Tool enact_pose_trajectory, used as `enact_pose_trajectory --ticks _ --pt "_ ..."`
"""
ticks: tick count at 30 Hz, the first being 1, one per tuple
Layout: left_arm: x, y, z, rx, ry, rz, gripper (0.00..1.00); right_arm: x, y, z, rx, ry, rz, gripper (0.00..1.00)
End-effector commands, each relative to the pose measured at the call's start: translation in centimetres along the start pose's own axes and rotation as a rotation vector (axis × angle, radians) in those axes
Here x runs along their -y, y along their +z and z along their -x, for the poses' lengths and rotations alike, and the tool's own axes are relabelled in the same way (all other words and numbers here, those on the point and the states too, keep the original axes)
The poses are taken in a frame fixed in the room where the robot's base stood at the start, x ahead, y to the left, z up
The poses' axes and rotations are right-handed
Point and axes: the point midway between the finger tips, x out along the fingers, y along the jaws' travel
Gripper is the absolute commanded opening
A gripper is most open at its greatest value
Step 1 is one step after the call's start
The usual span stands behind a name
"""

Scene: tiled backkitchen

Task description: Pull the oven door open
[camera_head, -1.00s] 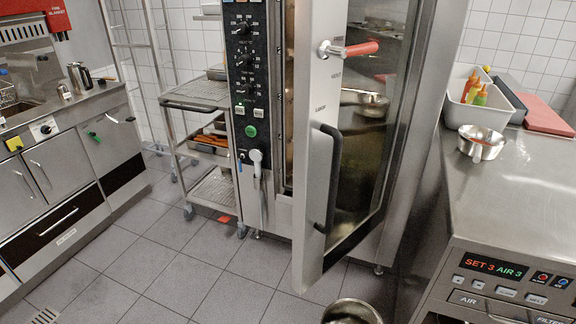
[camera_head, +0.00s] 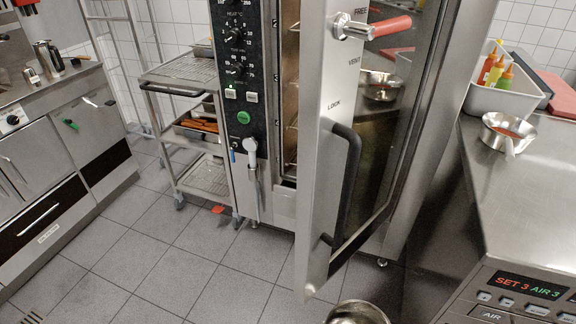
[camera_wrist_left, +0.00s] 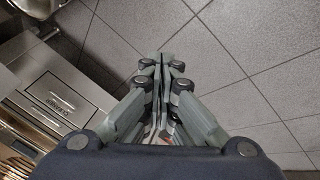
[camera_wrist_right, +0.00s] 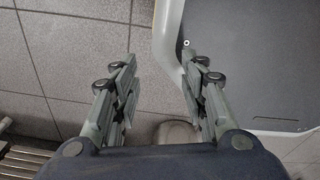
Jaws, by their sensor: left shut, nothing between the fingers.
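The oven door (camera_head: 318,200) stands ajar in the head view, its edge swung out toward me. It has a long black vertical handle (camera_head: 349,185) and, higher up, a red-handled latch (camera_head: 378,27). The oven's control panel (camera_head: 238,75) is left of the gap. Neither gripper shows in the head view. My left gripper (camera_wrist_left: 160,66) is shut and empty, over floor tiles in the left wrist view. My right gripper (camera_wrist_right: 158,75) is open and empty in the right wrist view, its fingers well apart. Neither wrist view shows the door handle.
A steel counter (camera_head: 515,195) with a pan (camera_head: 507,133) and a white bottle bin (camera_head: 495,90) stands at the right. A metal bowl (camera_head: 357,313) is low in front of the door. A wire-shelf trolley (camera_head: 180,75) stands left of the oven. Tiled floor lies open at left.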

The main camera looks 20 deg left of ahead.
Motion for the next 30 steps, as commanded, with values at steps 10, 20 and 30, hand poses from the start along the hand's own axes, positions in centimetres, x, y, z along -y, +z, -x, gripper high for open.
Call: enact_pose_trajectory --ticks 10,20,30 --pt "-18.1 -23.1 16.3 -0.123 0.625 0.413 0.0 0.0 1.7 -1.2 0.024 0.0 0.001 0.4" --pt "-29.5 -27.2 36.1 0.02 1.098 0.393 0.0 -0.3 1.6 -1.8 0.02 0.004 0.002 0.4" --pt "-33.0 -27.5 37.6 0.049 1.149 0.378 0.0 -0.4 1.0 -0.9 0.012 0.004 0.002 0.4"
